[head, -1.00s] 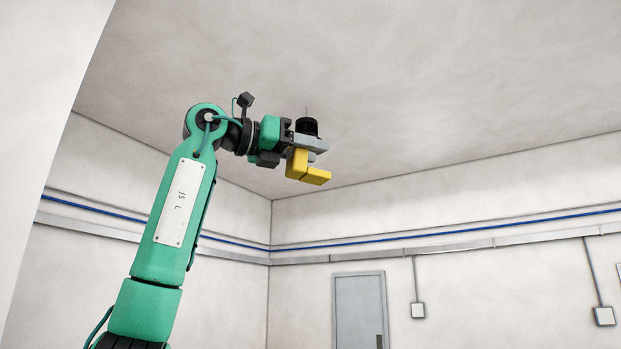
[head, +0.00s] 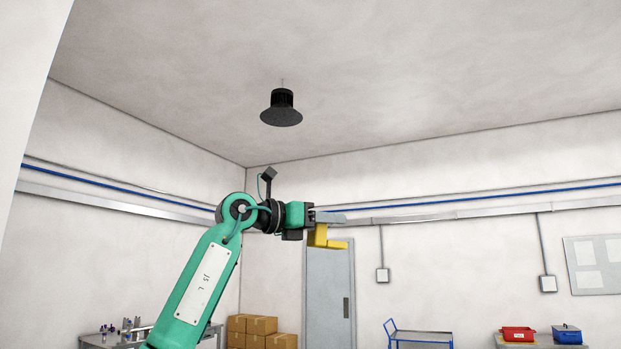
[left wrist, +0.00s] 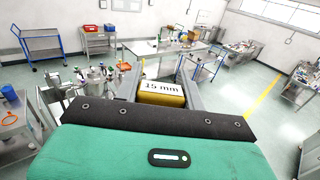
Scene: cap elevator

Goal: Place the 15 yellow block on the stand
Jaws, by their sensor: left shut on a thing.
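My left gripper (head: 322,222) is raised high in the head view, in front of the grey door. It is shut on the yellow block (head: 321,237), which shows as an L-like yellow shape below the jaws. In the left wrist view the yellow block (left wrist: 163,90) sits between the two grey fingers, and its pale face reads "15 mm". The stand cannot be made out for certain in either view. My right gripper is in neither view.
A table with small parts (head: 110,338) stands at lower left, beside stacked cardboard boxes (head: 262,330). A blue trolley (head: 420,336), a red bin (head: 517,334) and a blue bin (head: 566,334) are at lower right. A black lamp (head: 281,108) hangs from the ceiling.

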